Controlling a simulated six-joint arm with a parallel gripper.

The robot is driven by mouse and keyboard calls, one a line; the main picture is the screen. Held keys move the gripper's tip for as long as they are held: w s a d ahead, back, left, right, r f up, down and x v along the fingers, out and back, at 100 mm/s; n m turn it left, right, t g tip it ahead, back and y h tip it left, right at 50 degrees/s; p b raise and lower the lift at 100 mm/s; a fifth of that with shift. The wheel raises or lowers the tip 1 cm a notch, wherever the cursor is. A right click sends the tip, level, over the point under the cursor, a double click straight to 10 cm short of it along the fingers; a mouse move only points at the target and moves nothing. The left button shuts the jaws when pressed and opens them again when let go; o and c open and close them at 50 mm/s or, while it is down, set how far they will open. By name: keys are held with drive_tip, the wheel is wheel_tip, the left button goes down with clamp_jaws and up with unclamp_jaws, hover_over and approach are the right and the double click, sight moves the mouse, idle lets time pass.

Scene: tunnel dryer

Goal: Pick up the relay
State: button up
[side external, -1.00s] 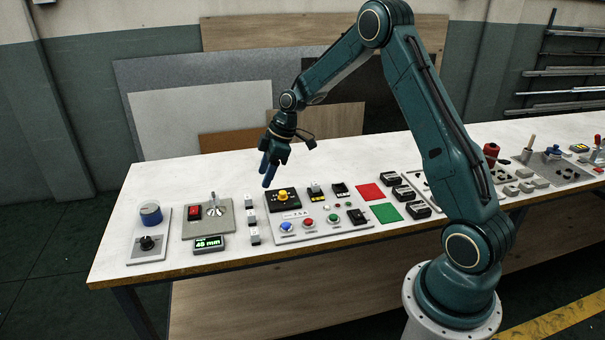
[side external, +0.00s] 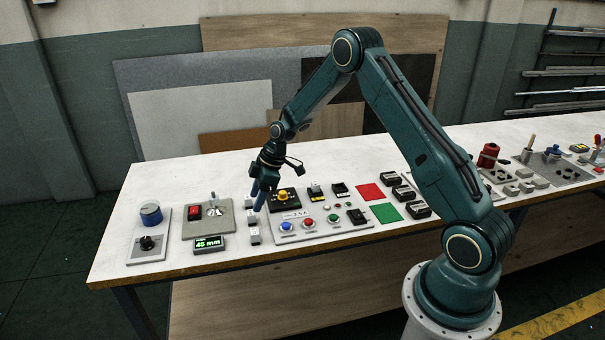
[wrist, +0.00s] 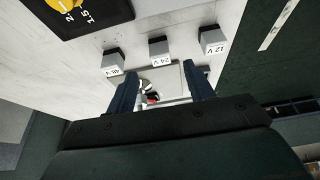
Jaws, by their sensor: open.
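Three small grey blocks with white labels, which look like relays, stand in a row. In the wrist view they read 48 V (wrist: 114,60), 24 V (wrist: 160,50) and 12 V (wrist: 213,40). In the side view, the middle block (side external: 252,219) and the front block (side external: 254,236) show; my fingers partly hide the far one. My gripper (side external: 257,198) points down over the far end of the row. In the wrist view its two blue fingers (wrist: 170,78) are apart with nothing held. The 24 V block lies beyond the fingertips, between their lines.
Left are a switch plate (side external: 222,228), a 45 mm display (side external: 208,243) and a plate with a blue cylinder (side external: 151,214). The white table's front edge lies just beyond the front block.

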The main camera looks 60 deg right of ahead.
sight(251, 213)
drive_tip(key=shift+w+a+f, duration=0.1)
drive_tip(key=shift+f, duration=0.4)
drive_tip(key=shift+f, duration=0.1)
drive_tip(key=shift+x, duration=2.5)
drive_tip(key=shift+a, duration=0.1)
drive_tip(key=c, duration=1)
